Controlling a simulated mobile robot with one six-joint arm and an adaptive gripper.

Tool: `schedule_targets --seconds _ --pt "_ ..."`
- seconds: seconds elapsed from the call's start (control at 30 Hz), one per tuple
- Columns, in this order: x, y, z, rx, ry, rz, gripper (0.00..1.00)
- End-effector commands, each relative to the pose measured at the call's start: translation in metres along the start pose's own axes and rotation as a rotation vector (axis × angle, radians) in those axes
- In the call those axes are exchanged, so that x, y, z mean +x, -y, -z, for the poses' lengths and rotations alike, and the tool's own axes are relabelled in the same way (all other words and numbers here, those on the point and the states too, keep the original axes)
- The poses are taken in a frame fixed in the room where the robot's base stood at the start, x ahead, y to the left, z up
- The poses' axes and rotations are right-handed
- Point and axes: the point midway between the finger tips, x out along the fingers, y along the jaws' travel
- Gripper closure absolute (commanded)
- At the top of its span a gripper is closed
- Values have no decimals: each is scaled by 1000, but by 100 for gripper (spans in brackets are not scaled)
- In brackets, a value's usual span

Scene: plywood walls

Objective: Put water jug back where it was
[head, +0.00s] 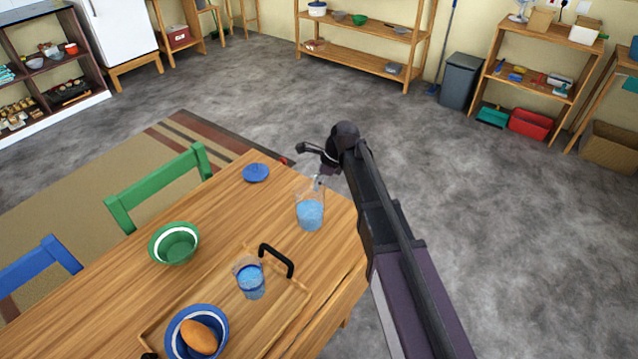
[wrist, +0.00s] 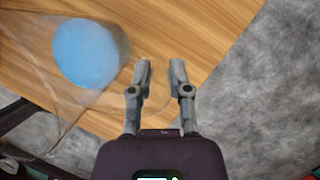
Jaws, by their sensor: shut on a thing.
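The water jug (head: 310,213) is clear with blue water in its lower part, at the far right end of the wooden table (head: 215,225). It looks upright; whether its base touches the table is hard to tell. My gripper (head: 318,182) is at the jug's upper side, shut on it. In the wrist view, the jug (wrist: 90,55) lies left of the fingers of my gripper (wrist: 160,72), with its clear edge reaching between them. The exact part held is hard to see.
On the table are a blue lid (head: 256,172), a green bowl (head: 174,243), and a wooden tray (head: 272,312) with a black handle, holding a glass of blue water (head: 250,280) and a blue bowl (head: 222,322) with a brown item. Green (head: 160,186) and blue (head: 38,266) chairs stand left.

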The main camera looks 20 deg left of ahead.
Motion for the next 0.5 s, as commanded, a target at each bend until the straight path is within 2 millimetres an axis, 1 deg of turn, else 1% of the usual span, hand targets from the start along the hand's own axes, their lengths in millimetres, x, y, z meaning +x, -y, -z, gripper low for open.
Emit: schedule_targets --seconds 0.17,0.2,0.3,0.5 --pt "3 0 1 0 1 -1 100" --pt "3 0 1 0 0 0 66" --pt "2 0 1 0 0 0 41" --pt "2 0 1 0 0 0 41"
